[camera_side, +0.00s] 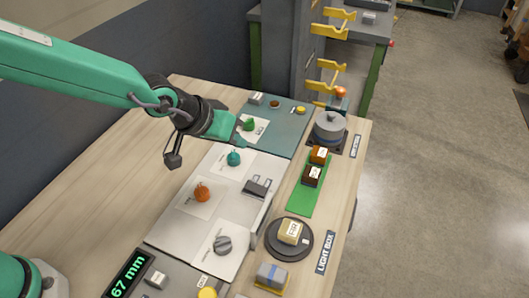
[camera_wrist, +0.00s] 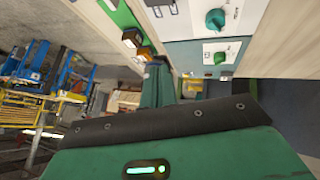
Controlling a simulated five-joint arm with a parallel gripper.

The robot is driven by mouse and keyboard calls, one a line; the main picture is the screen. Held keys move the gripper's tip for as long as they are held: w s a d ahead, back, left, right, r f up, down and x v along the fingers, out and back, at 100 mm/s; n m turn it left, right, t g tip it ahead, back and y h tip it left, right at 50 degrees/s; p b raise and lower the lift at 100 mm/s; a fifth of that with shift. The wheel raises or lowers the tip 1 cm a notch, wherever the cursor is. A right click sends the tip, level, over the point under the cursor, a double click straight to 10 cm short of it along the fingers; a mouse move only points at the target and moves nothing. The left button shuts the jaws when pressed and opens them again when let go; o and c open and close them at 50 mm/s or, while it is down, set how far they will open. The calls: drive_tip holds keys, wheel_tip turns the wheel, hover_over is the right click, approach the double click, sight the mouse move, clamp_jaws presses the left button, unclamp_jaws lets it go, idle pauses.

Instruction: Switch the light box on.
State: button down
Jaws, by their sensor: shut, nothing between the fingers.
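A sign reading LIGHT BOX (camera_side: 325,253) lies at the right edge of the bench in the side view, beside a dark round plate (camera_side: 273,249) with a labelled yellowish block (camera_side: 290,232) on it. A pale panel (camera_side: 215,217) with dial-like pieces lies left of it; a grey switch-like part (camera_side: 257,187) sits at its right side. I cannot tell which part switches the light box, or whether it is lit. My gripper (camera_side: 232,132) is shut and empty, near the green piece (camera_side: 249,124) at the far end. Its fingers (camera_wrist: 158,68) also show in the wrist view.
Brown labelled blocks (camera_side: 316,164) stand on a green strip (camera_side: 299,197), with a grey round pot (camera_side: 330,127) beyond. A teal piece (camera_side: 233,158) and an orange piece (camera_side: 202,193) stand on cards. A 67 mm display (camera_side: 127,274) is at the front. Bare wood lies left.

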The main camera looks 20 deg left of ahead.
sight(247, 188)
drive_tip(key=shift+w+d+f, duration=0.1)
drive_tip(key=shift+d+f, duration=0.45)
drive_tip(key=shift+d, duration=0.35)
drive_tip(key=shift+w+d+f, duration=0.1)
drive_tip(key=shift+d+f, duration=0.45)
drive_tip(key=shift+d, duration=0.3)
drive_tip(key=shift+f, duration=0.2)
drive_tip(key=shift+a+f, duration=0.25)
drive_tip(key=shift+f, duration=1.1)
drive_tip(key=shift+a+f, duration=0.3)
drive_tip(key=shift+f, duration=1.1)
drive_tip(key=shift+a+f, duration=0.25)
drive_tip(key=shift+f, duration=1.1)
drive_tip(key=shift+s+f, duration=0.1)
drive_tip(key=shift+f, duration=0.05)
drive_tip(key=shift+f, duration=0.3)
drive_tip(key=shift+a+f, duration=0.1)
drive_tip(key=shift+f, duration=0.35)
drive_tip(key=shift+r, duration=0.15)
drive_tip(key=shift+d+r, duration=0.2)
drive_tip(key=shift+r, duration=0.55)
drive_tip(key=shift+r, duration=0.1)
